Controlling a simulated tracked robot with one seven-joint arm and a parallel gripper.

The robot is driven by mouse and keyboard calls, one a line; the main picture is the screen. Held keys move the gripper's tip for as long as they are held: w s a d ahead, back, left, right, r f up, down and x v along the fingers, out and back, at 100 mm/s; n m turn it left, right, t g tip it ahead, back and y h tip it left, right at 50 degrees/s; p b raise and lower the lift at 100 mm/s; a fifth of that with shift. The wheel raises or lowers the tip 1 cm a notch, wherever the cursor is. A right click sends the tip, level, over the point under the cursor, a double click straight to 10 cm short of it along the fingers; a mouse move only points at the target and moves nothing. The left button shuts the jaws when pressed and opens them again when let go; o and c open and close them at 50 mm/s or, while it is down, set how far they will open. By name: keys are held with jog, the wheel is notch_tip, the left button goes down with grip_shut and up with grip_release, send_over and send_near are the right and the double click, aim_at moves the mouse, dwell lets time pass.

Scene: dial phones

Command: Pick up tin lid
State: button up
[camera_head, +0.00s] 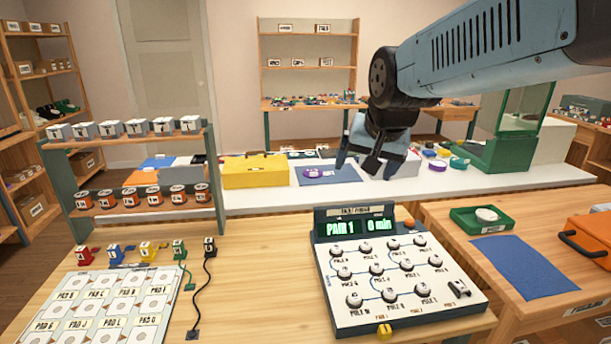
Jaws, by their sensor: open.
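I cannot tell for sure which thing is the tin lid. A flat purple round item (314,173) with a pale label lies on a dark blue mat (345,174) on the white counter. Another purple round item (437,165) and a teal round item (459,163) lie further right on that counter. A small white round item (487,214) sits in a green tray (462,220) on the right table. My gripper (367,168) is open and empty, pointing down, and shows in front of the mat's right part. Its height above the counter is unclear.
A yellow box (255,171) stands left of the mat. A panel of knobs (400,285) with a lit display fills the near table's middle. A green-framed glass case (520,125) stands at the right. A blue cloth (525,267) and an orange case (590,240) lie on the right table.

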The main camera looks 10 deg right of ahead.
jog(key=shift+o, duration=0.6)
jog(key=w+a+f+m+t, duration=0.1)
jog(key=w+a+m, duration=0.1)
jog(key=w, duration=0.8)
jog(key=w+a+f+m+t+y, duration=0.1)
jog(key=w+a+m, duration=0.1)
jog(key=w+m, duration=0.3)
jog(key=w, duration=0.4)
jog(key=shift+w+f, duration=0.3)
jog(key=shift+w, duration=0.1)
jog(key=w+a+f+m+t+y, duration=0.1)
jog(key=w+f+m, duration=0.3)
jog(key=w, duration=0.4)
jog(key=w+a+f+m+t, duration=0.1)
jog(key=w+f+m, duration=0.3)
jog(key=w, duration=0.5)
jog(key=m+t+h, duration=0.3)
jog(key=m, duration=1.5)
send_near(314, 174)
jog(key=x, duration=0.3)
jog(key=shift+w+d+f, duration=0.15)
jog(key=shift+w+d, duration=0.05)
jog(key=shift+a+x, duration=0.15)
jog(key=shift+x, duration=0.85)
jog(key=shift+a+x, duration=0.1)
jog(key=shift+x, duration=0.85)
jog(key=shift+w+d+f, duration=0.1)
jog(key=shift+w+f, duration=0.05)
jog(key=shift+w, duration=0.6)
jog(key=shift+c, duration=0.4)
